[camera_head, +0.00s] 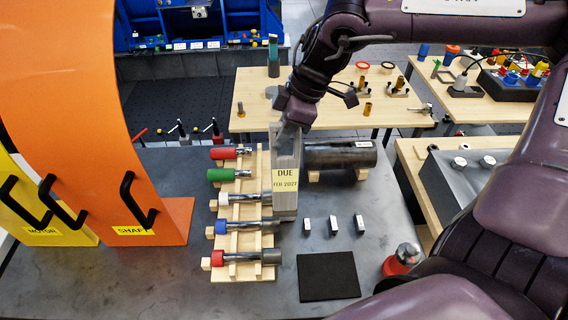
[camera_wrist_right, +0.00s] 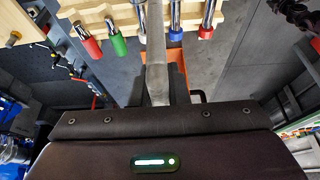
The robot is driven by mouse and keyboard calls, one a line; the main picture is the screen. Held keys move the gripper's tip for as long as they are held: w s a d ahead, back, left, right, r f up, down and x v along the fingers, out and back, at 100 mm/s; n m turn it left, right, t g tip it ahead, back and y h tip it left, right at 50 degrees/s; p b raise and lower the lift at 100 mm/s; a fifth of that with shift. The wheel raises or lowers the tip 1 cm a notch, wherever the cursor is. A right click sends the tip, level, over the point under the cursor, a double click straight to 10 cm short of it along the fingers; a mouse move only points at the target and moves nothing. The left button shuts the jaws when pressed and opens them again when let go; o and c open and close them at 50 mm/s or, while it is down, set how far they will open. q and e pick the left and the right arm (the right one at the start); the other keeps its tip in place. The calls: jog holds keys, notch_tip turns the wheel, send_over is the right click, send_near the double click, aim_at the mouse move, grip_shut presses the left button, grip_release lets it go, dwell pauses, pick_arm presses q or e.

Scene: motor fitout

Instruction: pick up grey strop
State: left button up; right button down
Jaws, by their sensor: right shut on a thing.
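The grey strop (camera_head: 287,205) hangs as a long flat grey band with a yellow "DUE FEB 2027" label on it. My right gripper (camera_head: 290,127) is shut on its top end. The strop hangs in front of the right ends of the rods on the wooden rack and covers part of them. In the right wrist view the strop (camera_wrist_right: 156,50) shows edge-on as a narrow grey strip running up from the jaws (camera_wrist_right: 160,95). Whether its lower end touches the bench cannot be told. My left gripper is not in view.
A wooden rack (camera_head: 232,242) holds several rods with coloured ends. A dark cylinder (camera_head: 345,155) lies right of the strop. Small metal blocks (camera_head: 333,224), a black pad (camera_head: 328,277) and a red-based knob (camera_head: 402,260) stand right. Orange (camera_head: 150,180) and yellow panels stand left.

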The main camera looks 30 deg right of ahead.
jog(key=shift+r, duration=0.15)
jog(key=shift+w+r, duration=0.1)
jog(key=shift+r, duration=0.45)
notch_tip(320, 180, up, 19)
jog(key=b, duration=0.3)
jog(key=shift+f+b, duration=0.15)
jog(key=shift+b, duration=0.15)
